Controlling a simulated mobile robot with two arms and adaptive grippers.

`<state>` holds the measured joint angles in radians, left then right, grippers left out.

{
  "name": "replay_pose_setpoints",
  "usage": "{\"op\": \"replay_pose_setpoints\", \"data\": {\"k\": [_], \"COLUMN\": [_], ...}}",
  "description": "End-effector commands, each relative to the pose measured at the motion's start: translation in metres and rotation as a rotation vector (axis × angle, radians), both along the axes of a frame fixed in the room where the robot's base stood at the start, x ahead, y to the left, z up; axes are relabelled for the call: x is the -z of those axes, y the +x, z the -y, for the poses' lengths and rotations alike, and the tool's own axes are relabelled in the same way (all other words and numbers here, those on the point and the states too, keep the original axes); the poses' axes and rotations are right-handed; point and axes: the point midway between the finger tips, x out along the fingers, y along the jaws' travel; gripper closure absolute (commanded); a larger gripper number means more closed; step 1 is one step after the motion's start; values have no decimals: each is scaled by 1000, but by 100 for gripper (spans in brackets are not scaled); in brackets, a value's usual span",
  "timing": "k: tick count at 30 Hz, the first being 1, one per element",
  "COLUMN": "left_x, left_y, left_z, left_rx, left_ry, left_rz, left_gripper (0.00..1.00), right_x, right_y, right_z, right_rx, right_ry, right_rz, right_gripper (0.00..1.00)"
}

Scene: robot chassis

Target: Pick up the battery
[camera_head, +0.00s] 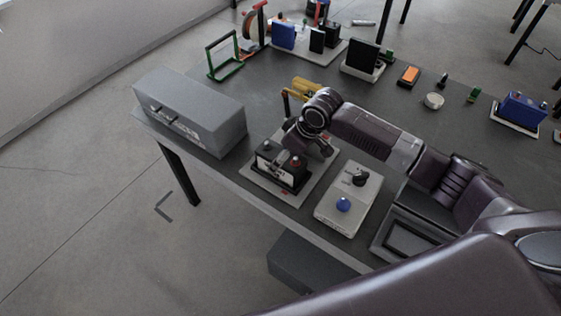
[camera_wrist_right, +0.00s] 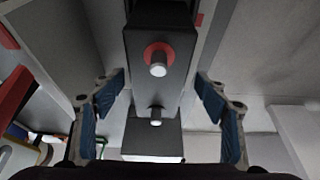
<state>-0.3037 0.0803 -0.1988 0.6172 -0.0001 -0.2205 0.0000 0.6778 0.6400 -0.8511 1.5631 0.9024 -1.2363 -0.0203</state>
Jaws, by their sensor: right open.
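The battery (camera_head: 278,168) is a dark box with a red-ringed terminal, standing on a light grey base plate (camera_head: 255,183) near the table's front edge. In the right wrist view the battery (camera_wrist_right: 158,90) runs down the middle, with a red-ringed metal terminal and a second plain terminal facing the camera. My right gripper (camera_head: 306,146) hangs just above and behind the battery in the head view. In the wrist view its blue-padded fingers (camera_wrist_right: 162,85) are spread to either side of the battery, with a visible gap on each side. My left gripper is in neither view.
A grey metal box (camera_head: 192,105) stands left of the battery. A light control box with a blue button (camera_head: 343,205) stands close on the right. A yellow object (camera_head: 306,88) lies behind my gripper. Several devices line the table's far side; the table between is mostly clear.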

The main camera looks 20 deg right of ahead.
Motion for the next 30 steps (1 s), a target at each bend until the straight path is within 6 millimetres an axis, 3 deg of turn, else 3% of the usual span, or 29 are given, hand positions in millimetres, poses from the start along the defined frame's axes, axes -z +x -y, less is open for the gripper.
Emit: {"op": "replay_pose_setpoints", "data": {"k": [9,19,30], "left_x": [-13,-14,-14], "left_y": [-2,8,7], "left_z": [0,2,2], "left_rx": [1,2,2], "left_ry": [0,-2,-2], "left_rz": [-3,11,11], "left_gripper": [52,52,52], "right_x": [38,44,44], "right_y": [7,9,9], "right_z": [-4,-5,-5], "right_rx": [0,-1,-1], "right_ry": [-1,-2,-2], "right_rz": [-2,0,0], "right_gripper": [33,33,72]}}
